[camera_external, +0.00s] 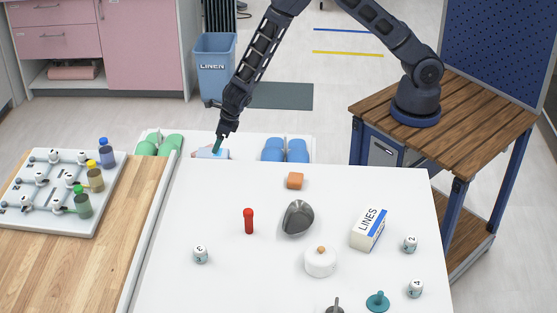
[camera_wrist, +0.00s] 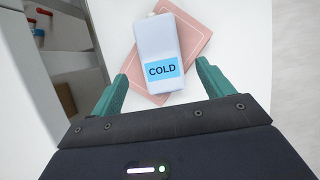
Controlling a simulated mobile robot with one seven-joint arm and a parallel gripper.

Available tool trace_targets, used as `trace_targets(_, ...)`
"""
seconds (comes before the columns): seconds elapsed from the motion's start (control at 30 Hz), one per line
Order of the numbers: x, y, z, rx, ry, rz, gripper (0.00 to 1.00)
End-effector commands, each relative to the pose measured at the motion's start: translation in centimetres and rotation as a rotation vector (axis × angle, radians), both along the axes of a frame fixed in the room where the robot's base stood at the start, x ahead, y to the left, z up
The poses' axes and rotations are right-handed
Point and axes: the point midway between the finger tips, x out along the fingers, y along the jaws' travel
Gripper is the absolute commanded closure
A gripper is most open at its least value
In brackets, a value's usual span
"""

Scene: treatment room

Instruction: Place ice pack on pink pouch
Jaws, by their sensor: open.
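The ice pack (camera_wrist: 155,40), a pale lavender slab with a white cap and a blue "COLD" label, lies on the pink pouch (camera_wrist: 197,42) in the wrist view. The pouch is flat and turned at an angle under it, with corners showing on both sides. My gripper (camera_wrist: 161,72) is open, its green fingers apart on either side of the pack's near end, with no clear contact. In the external view my gripper (camera_external: 217,148) is low beyond the white table's far edge, and the pack (camera_external: 206,154) shows only partly beside it.
A blue bin (camera_external: 215,65) stands behind.

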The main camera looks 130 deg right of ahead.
Motion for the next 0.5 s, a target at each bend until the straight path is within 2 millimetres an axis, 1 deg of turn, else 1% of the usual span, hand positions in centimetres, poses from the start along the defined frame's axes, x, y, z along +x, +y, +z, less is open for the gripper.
trace_targets(0.03,-0.2,0.2,0.9,0.0,-0.002,-0.001,0.2)
trace_targets(0.2,-0.9,0.9,3.3,0.0,-0.002,-0.001,0.2)
trace_targets(0.3,-1.3,1.3,4.5,0.001,-0.002,0.0,0.2)
trace_targets(0.5,-1.6,1.7,5.7,0.0,-0.001,0.0,0.2)
